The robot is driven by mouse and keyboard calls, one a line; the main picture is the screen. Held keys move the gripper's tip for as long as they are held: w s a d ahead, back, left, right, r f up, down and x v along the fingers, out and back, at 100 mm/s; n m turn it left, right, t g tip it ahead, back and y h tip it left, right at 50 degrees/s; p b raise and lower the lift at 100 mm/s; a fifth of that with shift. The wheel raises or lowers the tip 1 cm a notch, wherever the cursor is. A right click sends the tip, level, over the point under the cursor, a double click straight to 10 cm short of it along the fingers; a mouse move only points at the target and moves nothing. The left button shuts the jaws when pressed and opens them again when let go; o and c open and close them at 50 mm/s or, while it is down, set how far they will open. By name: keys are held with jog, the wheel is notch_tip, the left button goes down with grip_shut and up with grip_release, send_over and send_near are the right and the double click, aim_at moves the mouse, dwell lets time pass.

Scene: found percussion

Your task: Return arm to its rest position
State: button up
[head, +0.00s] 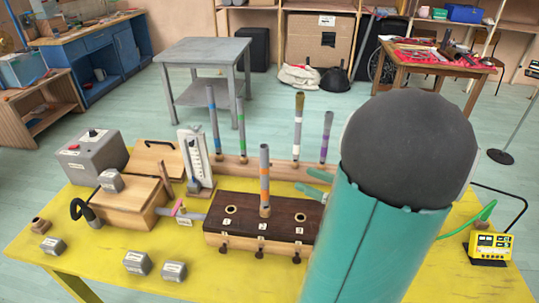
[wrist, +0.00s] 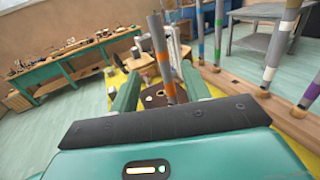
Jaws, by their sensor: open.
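My gripper (head: 308,180) is open and empty, its teal fingers pointing left in the head view. A grey tube with orange bands (head: 264,172) stands upright in the middle hole of a dark wooden block (head: 234,210), a little left of the fingertips and apart from them. In the wrist view the fingers (wrist: 161,72) are spread, and the orange-banded tube (wrist: 162,52) shows beyond the gap between them. My large teal arm with its dark round joint covers the right of the table in the head view.
A rack (head: 236,168) behind the block holds several banded tubes upright. A yellow meter (head: 490,246) sits at the right.

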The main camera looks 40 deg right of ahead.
jog(key=w+a+f+n+g+y, duration=0.1)
jog(key=w+a+n+g+y, duration=0.1)
jog(key=a+n+g, duration=0.7)
jog(key=w+a+n+g+y, duration=0.2)
jog(key=a+n+g, duration=0.2)
jog(key=a+n, duration=0.7)
jog(key=s+a+r+n+t+h, duration=0.1)
jog(key=a+r+n+h, duration=0.4)
jog(key=n, duration=0.8)
jog(key=a+h, duration=0.3)
jog(key=a, duration=0.2)
jog(key=shift+s, duration=0.2)
